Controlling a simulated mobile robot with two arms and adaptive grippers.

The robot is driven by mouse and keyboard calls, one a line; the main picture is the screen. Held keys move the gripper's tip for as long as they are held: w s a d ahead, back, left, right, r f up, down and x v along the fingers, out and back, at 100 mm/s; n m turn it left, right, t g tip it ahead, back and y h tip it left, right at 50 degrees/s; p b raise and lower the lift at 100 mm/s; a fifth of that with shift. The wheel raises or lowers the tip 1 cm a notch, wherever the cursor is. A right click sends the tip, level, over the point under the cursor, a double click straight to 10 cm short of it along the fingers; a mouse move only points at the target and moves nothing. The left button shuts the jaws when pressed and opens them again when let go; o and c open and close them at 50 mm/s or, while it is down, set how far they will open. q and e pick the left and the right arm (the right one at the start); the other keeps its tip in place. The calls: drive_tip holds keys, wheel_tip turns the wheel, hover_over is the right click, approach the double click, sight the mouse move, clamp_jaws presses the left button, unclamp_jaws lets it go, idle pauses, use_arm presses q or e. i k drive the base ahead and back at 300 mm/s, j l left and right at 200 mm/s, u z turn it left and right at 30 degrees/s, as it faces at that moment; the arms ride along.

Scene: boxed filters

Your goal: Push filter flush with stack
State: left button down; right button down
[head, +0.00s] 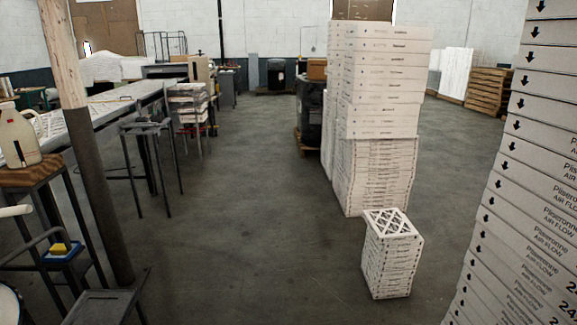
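A tall stack of white boxed filters (376,110) stands right of centre. Its upper boxes are thicker and some sit unevenly over the thinner ones below. A short stack of filters (390,265) stands on the floor in front of it, with a lattice face showing on top. A near stack of filters (530,190), printed with arrows and "AIR FLOW", rises along the right edge and is cut off by the frame. I cannot tell which filter sticks out of its stack. Neither of my grippers shows in the head view.
A post (80,140) stands at the left, near a wooden-topped stool (30,175) with a jug (18,138). A long workbench (125,95) runs behind it. The concrete floor (245,230) in the middle is clear. Wooden pallets (488,90) stand at the back right.

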sight(387, 225)
drive_tip(key=i+z, duration=0.15)
drive_tip(key=i, duration=0.35)
drive_tip(key=i+z, duration=0.1)
drive_tip(key=i, duration=0.45)
drive_tip(key=i+j+z, duration=0.15)
drive_tip(key=i, duration=0.35)
drive_tip(key=i+j+z, duration=0.1)
drive_tip(key=i, duration=0.4)
drive_tip(key=j, duration=0.1)
